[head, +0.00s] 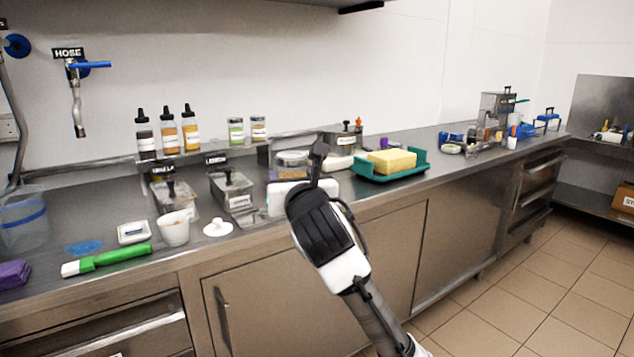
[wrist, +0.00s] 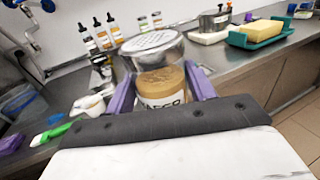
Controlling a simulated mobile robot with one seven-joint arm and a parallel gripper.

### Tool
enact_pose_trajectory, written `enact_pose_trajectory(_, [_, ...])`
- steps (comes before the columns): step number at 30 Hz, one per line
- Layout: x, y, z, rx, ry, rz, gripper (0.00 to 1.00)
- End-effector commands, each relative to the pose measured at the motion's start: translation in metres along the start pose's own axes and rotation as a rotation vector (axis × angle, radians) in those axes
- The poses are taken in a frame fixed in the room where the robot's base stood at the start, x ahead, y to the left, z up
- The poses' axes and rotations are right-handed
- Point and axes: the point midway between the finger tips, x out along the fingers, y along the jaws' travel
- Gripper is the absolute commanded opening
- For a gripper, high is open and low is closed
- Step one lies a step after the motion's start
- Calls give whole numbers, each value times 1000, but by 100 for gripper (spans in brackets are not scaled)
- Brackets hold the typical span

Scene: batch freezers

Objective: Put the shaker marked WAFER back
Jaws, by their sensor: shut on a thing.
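My gripper (wrist: 161,92) is shut on a clear shaker (wrist: 160,78) with a perforated metal lid and brown contents. Its purple fingers stand on both sides of the jar. The label is partly hidden by the gripper's dark edge and only some letters show, so I cannot read the full word. In the head view the shaker (head: 292,160) is upright above the white hand of my gripper (head: 290,186), over the counter. Two similar shakers, one green (head: 236,131) and one orange-yellow (head: 258,129), stand on the raised back ledge (head: 215,144).
Several squeeze bottles (head: 168,134) stand on the ledge at left. Lidded steel containers (head: 234,192), a white cup (head: 173,229) and a green-handled brush (head: 112,260) are on the counter. A teal tray (head: 419,168) with a yellow block (head: 392,161) sits to the right.

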Motion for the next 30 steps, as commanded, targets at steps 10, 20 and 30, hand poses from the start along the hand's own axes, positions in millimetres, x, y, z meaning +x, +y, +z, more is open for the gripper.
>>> enact_pose_trajectory(10, [24, -64, -108, 6, 7, -291, 31])
enact_pose_trajectory(20, [21, -91, -213, 3, 9, -491, 31])
enact_pose_trajectory(30, [-5, -86, -346, -3, 11, -615, 31])
